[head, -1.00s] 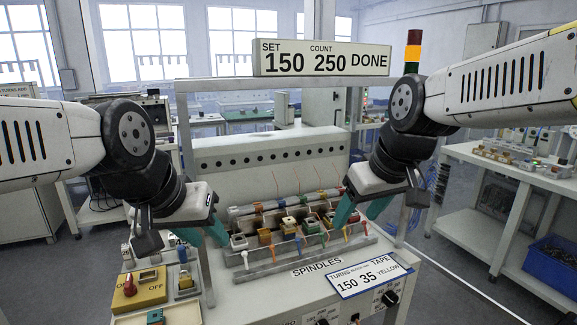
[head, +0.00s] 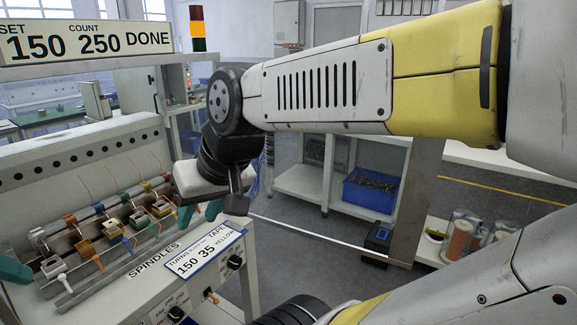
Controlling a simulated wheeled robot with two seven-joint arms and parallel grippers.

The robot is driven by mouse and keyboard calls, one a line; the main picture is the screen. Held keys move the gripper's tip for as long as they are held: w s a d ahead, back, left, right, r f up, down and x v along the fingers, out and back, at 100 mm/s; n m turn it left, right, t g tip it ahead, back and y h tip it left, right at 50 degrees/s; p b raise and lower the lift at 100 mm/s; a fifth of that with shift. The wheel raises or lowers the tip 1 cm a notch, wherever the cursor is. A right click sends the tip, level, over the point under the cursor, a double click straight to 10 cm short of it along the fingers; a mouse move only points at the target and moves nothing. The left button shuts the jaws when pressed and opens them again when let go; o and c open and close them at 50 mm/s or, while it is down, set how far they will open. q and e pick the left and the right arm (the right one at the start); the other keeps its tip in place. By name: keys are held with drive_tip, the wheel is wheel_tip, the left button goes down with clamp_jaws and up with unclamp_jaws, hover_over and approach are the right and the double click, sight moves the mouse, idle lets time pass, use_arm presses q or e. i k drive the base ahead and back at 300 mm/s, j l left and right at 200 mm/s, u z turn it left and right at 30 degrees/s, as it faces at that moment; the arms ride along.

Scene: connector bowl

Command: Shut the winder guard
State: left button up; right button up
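The winder (head: 165,270) is at the left, with a row of spindles carrying small coloured bobbins (head: 112,228). A pale panel with a row of dark holes (head: 70,165) stands behind the spindles; I cannot tell whether it is the guard. The spindles are uncovered from above. My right gripper (head: 200,213) is at the right end of the winder, just above the label card, its teal fingers apart with nothing seen between them. Of my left gripper only a teal finger (head: 14,269) shows at the left edge; the rest is out of view.
A sign reading 150, 250 DONE (head: 85,40) hangs over the winder, beside a signal tower (head: 197,28). A card (head: 193,252) and knobs are on the winder's front. Right are shelves with a blue bin (head: 371,192). Floor between is open.

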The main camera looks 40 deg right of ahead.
sight(427, 154)
drive_tip(key=k+l+u, duration=0.2)
drive_tip(key=k+l, duration=0.2)
drive_tip(key=l, duration=0.3)
drive_tip(key=k+l+u, duration=0.2)
drive_tip(key=k+l, duration=0.25)
drive_tip(key=l, duration=0.2)
drive_tip(key=k+l+u, duration=0.2)
drive_tip(key=k+l, duration=0.25)
drive_tip(key=k+l+u, duration=0.1)
drive_tip(key=l, duration=0.3)
drive_tip(key=k+l+u, duration=0.1)
drive_tip(key=l, duration=0.35)
drive_tip(key=k+l+u, duration=0.15)
drive_tip(key=l, duration=0.25)
drive_tip(key=l+u, duration=0.1)
drive_tip(key=l, duration=0.3)
drive_tip(key=k+l+u, duration=0.1)
drive_tip(key=l, duration=0.3)
drive_tip(key=k+l, duration=0.15)
drive_tip(key=l, duration=0.2)
drive_tip(key=k+l, duration=0.15)
drive_tip(key=l, duration=0.15)
drive_tip(key=k+l+u, duration=0.1)
drive_tip(key=l, duration=0.25)
drive_tip(key=k, duration=0.3)
drive_tip(key=l+z, duration=0.1)
drive_tip(key=z, duration=0.35)
